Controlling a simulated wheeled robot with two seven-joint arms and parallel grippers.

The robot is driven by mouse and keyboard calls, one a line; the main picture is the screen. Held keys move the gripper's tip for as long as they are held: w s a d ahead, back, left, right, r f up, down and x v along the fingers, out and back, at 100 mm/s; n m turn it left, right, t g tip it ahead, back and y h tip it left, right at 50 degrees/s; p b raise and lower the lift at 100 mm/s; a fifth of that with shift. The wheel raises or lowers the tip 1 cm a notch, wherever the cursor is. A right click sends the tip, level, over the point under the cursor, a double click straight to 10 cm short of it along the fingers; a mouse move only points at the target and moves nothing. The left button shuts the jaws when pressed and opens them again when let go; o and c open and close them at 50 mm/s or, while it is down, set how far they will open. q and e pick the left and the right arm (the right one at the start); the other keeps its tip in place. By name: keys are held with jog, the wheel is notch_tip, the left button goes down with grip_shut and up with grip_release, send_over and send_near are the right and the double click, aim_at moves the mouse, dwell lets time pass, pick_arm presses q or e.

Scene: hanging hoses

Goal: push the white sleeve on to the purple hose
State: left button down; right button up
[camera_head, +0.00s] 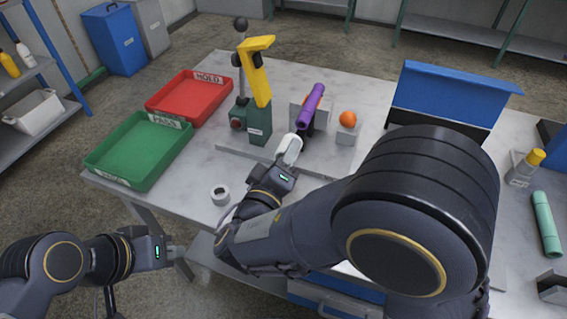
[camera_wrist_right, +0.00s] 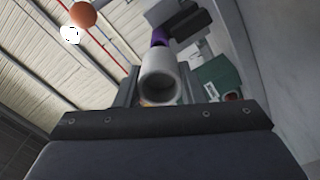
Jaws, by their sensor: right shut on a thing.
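The purple hose (camera_head: 311,104) slants up from a grey clamp block on the bench fixture. Its near end faces my right gripper (camera_head: 283,163). The white sleeve (camera_head: 290,148) is held in that gripper, which is shut on it. In the right wrist view the sleeve (camera_wrist_right: 160,68) shows its open bore between the fingers, with the purple hose (camera_wrist_right: 159,38) just behind it, roughly in line. I cannot tell whether the sleeve touches or goes over the hose. My left gripper (camera_head: 176,253) is off the bench's front left, apparently empty; its jaw opening is unclear.
A green stand with a yellow lever (camera_head: 257,75) is left of the hose. An orange ball (camera_head: 348,119) on a grey block is at its right. A green tray (camera_head: 137,153), a red tray (camera_head: 188,98) and a white ring (camera_head: 220,194) lie on the left. A blue panel (camera_head: 450,93) stands right.

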jog(key=shift+b+x, duration=0.75)
jog(key=shift+x, duration=1.35)
jog(key=shift+b, duration=0.5)
jog(key=shift+b, duration=0.55)
jog(key=shift+w+d+b, duration=0.2)
jog(key=shift+w+b, duration=0.2)
jog(key=shift+b, duration=0.15)
jog(key=shift+b, duration=0.55)
